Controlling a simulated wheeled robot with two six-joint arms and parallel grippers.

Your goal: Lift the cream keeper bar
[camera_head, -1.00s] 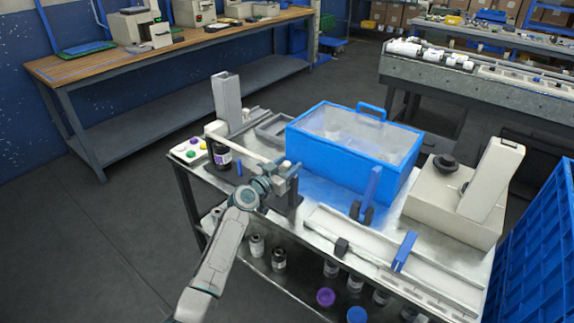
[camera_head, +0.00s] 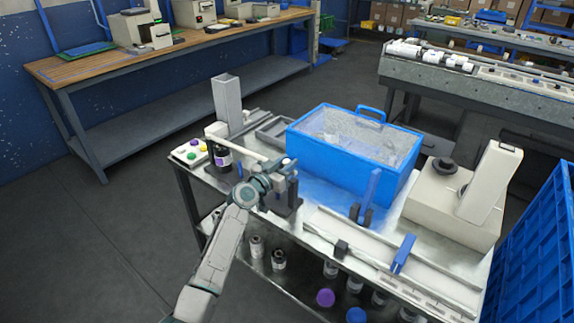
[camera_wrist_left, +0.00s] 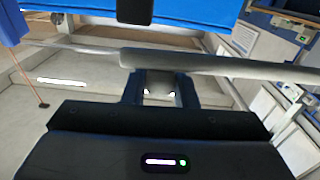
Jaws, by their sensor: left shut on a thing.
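The cream keeper bar (camera_head: 246,147) runs slantwise above the left end of the steel bench top, from near the dark bottle (camera_head: 222,157) to my left gripper (camera_head: 285,167). My left gripper is shut on the bar near its right-hand end. In the left wrist view the bar (camera_wrist_left: 225,63) crosses the picture, with the gripper's two fingers (camera_wrist_left: 160,88) at it. I cannot tell whether the bar's far end touches anything. My right gripper is not in view.
A blue bin with a clear lid (camera_head: 335,158) stands just behind and right of the gripper. A grey upright post (camera_head: 227,100) and a button panel (camera_head: 190,151) are at the left. A cream machine (camera_head: 455,200) stands at the right.

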